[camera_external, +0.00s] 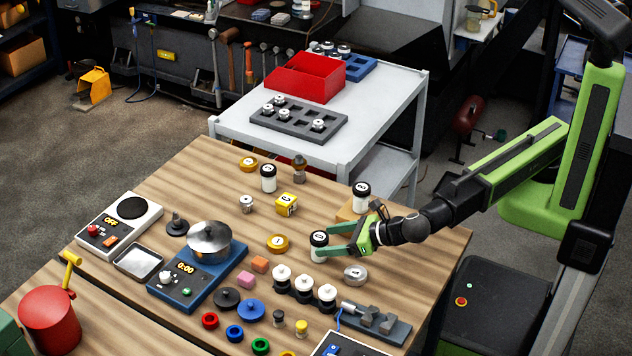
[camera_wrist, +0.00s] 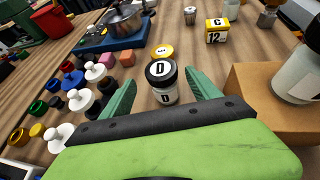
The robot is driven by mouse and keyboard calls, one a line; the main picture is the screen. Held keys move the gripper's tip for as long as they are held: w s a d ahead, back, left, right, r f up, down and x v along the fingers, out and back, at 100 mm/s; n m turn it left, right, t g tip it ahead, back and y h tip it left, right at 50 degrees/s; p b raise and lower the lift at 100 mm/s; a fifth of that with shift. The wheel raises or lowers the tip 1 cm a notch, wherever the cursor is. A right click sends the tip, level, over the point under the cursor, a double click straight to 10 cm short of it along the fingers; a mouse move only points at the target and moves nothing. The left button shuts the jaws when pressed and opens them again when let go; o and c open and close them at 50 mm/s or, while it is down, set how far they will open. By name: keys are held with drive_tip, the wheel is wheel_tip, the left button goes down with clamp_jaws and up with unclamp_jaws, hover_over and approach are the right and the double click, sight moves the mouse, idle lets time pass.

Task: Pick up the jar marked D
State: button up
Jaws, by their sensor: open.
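In the external view the jar (camera_external: 319,245) is at the tips of my green gripper (camera_external: 335,240). My gripper (camera_wrist: 160,95) is open in the wrist view, with one finger on each side of the jar.
A jar (camera_external: 361,197) stands on a wooden block (camera_external: 348,212) to the right. A yellow disc (camera_wrist: 162,52) lies just behind the D jar. White-topped pieces (camera_external: 304,286) stand nearby in front. A yellow block marked C (camera_external: 287,204) and another black-lidded jar (camera_external: 268,179) are farther back.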

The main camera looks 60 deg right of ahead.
drive_tip(key=shift+w+a+f, duration=0.1)
drive_tip(key=shift+w+f, duration=0.15)
drive_tip(key=shift+w, duration=0.4)
drive_tip(key=b+x, duration=0.2)
drive_tip(key=x, duration=0.3)
drive_tip(key=shift+w+r, duration=0.1)
drive_tip(key=shift+w, duration=0.1)
drive_tip(key=shift+r, duration=0.15)
drive_tip(key=c, duration=1.5)
drive_tip(key=shift+c, duration=0.2)
